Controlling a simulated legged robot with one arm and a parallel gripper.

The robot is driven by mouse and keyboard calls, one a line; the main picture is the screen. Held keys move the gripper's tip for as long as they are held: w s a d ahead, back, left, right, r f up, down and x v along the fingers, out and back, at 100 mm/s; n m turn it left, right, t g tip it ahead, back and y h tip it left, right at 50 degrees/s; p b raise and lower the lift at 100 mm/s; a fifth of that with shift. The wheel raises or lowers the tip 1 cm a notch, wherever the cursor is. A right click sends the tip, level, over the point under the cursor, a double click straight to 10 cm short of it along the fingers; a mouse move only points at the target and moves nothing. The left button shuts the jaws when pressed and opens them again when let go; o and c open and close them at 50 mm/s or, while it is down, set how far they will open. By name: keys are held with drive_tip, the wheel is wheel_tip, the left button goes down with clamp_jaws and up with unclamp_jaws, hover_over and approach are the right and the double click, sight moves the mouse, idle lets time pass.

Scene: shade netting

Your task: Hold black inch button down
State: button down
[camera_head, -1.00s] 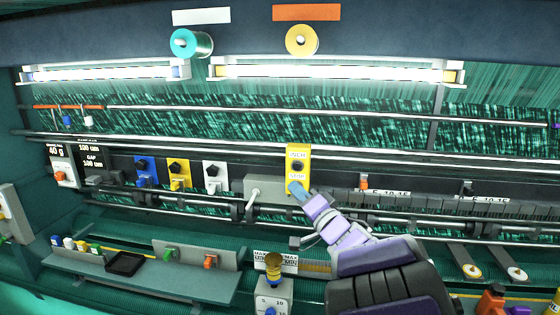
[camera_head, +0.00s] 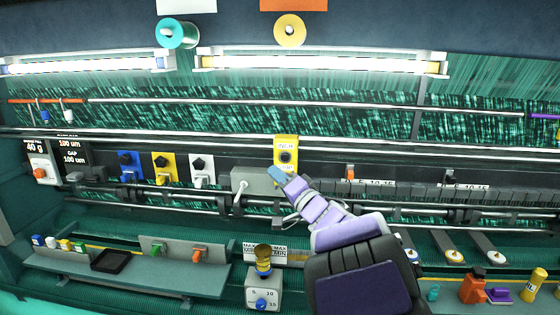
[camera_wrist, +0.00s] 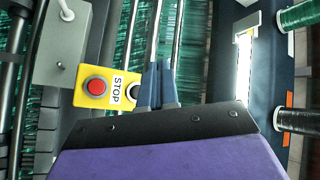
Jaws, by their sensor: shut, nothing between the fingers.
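A yellow box (camera_head: 293,141) with an INCH label stands on the machine's rail in the head view. Its black inch button (camera_head: 286,157) shows below that label. My gripper (camera_head: 277,174) is shut and empty, its tip just below the black button, covering the lower part of the box. In the wrist view, the yellow box (camera_wrist: 84,72) shows a red button (camera_wrist: 95,87) and a STOP label. The shut fingers (camera_wrist: 158,84) stand beside a dark, light-ringed button (camera_wrist: 134,93), partly hidden by them. I cannot tell whether they touch it.
A grey box (camera_head: 252,181) with a lever adjoins the yellow box on the left. Blue, yellow and white knob switches (camera_head: 163,166) stand further left. Long metal rails cross the scene. A knobbed post (camera_head: 263,270) stands below; bottles (camera_head: 473,286) are at lower right.

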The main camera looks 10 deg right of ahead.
sight(285, 157)
drive_tip(key=w+d+p, duration=0.2)
drive_tip(key=w+d, duration=0.3)
drive_tip(key=shift+d, duration=0.1)
drive_tip(key=shift+a, duration=0.25)
drive_tip(key=shift+w+a+p, duration=0.2)
drive_tip(key=shift+a+p, duration=0.1)
drive_tip(key=shift+a, duration=0.3)
drive_tip(key=shift+w+a+p, duration=0.2)
drive_tip(key=shift+a+p, duration=0.05)
drive_tip(key=shift+a, duration=0.3)
drive_tip(key=shift+d, duration=0.65)
drive_tip(key=shift+w+a+r, duration=0.1)
drive_tip(key=shift+w+a, duration=0.05)
drive_tip(key=shift+a, duration=0.75)
